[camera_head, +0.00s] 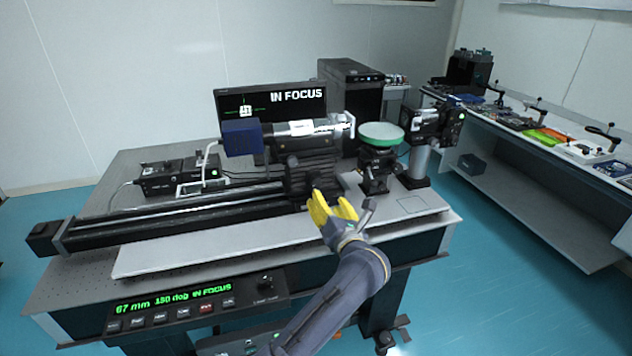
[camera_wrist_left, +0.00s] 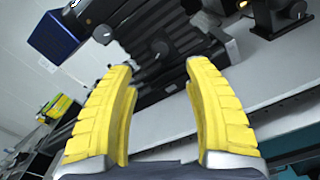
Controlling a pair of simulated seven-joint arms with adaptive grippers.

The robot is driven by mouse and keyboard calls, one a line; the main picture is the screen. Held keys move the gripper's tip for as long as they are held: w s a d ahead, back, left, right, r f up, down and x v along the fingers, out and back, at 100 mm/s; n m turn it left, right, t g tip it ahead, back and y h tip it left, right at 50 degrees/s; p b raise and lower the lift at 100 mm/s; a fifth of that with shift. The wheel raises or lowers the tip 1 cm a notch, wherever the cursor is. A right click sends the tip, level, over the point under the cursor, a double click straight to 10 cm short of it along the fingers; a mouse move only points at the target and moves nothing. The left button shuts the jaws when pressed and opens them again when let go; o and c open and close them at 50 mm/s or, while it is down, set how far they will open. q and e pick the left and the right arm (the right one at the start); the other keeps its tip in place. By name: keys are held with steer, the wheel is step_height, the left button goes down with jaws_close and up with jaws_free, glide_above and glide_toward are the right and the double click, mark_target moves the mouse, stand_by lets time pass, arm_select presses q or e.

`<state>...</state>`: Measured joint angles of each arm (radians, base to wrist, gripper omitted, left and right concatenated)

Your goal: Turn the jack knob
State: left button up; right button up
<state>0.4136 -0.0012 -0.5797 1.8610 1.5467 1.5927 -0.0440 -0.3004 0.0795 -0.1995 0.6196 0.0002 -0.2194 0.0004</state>
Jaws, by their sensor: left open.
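The jack (camera_head: 376,168) is a small black stand under a round pale green plate (camera_head: 381,133), right of the rail carriage in the head view. A black part with a round knob (camera_wrist_left: 297,10), seemingly the jack's, shows at the top right of the left wrist view. My left gripper (camera_head: 332,203) has yellow fingers, open and empty, in front of the carriage and left of the jack. In the left wrist view the gripper (camera_wrist_left: 160,66) points at the black carriage (camera_wrist_left: 150,38), which has grey knobs. My right gripper is not in view.
A long black rail (camera_head: 170,222) runs left along the optical table (camera_head: 75,285). A camera with a blue box (camera_head: 241,137) sits above the carriage. A monitor (camera_head: 270,105) reads "IN FOCUS". A control panel (camera_head: 195,302) is at the front. A side bench (camera_head: 520,140) stands right.

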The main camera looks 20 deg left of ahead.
mark_target(317, 183)
arm_select(q)
steer(key=x, duration=1.1)
steer(key=shift+c, duration=0.4)
jaws_close()
